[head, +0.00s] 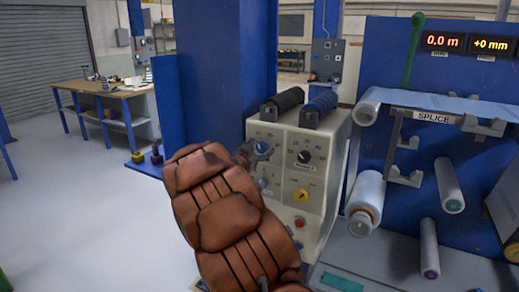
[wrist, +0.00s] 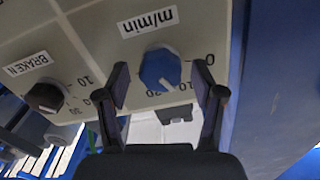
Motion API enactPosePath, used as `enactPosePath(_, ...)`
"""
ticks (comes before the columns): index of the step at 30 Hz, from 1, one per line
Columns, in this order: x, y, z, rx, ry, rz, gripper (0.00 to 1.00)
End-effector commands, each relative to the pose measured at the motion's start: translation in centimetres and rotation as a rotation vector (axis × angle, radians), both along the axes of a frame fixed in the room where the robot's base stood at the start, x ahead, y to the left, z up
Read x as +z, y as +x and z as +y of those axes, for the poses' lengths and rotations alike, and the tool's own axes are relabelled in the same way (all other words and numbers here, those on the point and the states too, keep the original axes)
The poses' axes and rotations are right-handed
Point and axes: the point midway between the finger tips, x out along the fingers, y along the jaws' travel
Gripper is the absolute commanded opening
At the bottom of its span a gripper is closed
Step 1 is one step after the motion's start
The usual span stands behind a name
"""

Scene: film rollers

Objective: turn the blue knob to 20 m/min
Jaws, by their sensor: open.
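The blue knob (wrist: 159,70) sits on the beige control panel (head: 282,177) under the upside-down "m/min" label (wrist: 148,22). Its white pointer line is directed to the lower right in the wrist view, near the 10 mark. The scale numbers around it are partly hidden by my fingers. My gripper (wrist: 161,78) is open, with one finger on each side of the knob and gaps visible between them.
A black knob (head: 304,156) sits right of the blue one; it also shows beside the "BRAKEN" label in the wrist view (wrist: 45,97). A yellow knob (head: 301,195) and red button (head: 299,223) lie below. Rollers (head: 367,192) stand to the right.

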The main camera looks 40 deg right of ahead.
Motion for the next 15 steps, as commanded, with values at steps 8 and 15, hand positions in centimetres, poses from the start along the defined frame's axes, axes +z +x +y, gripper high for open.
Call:
enactPosePath(8,-0.01,0.02,0.0,0.0,0.001,-0.001,0.61)
enactPosePath(15,-0.01,0.03,0.02,0.001,0.001,-0.001,0.36)
